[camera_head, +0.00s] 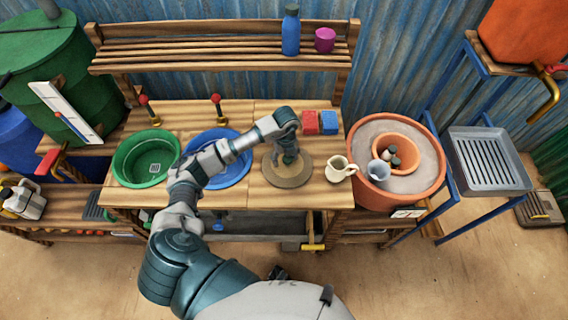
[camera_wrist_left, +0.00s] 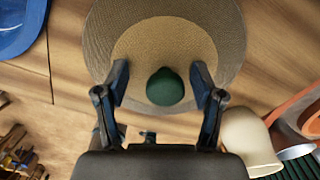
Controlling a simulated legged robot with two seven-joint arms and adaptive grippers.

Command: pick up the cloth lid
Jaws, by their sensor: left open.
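The cloth lid (camera_wrist_left: 165,50) is a round tan disc with a darker woven rim and a dark green knob (camera_wrist_left: 165,87) on it. It lies on the wooden counter, right of the blue basin, and also shows in the head view (camera_head: 288,180). My left gripper (camera_wrist_left: 162,80) is open above the lid, with one finger on each side of the knob. In the head view my left gripper (camera_head: 287,160) points down over the lid and hides the knob. My right gripper is not in view.
A cream jug (camera_head: 340,168) stands close right of the lid. Red and blue blocks (camera_head: 320,122) sit behind it. The blue basin (camera_head: 232,172) and green basin (camera_head: 146,157) are to the left. A large terracotta pot (camera_head: 418,190) is further right.

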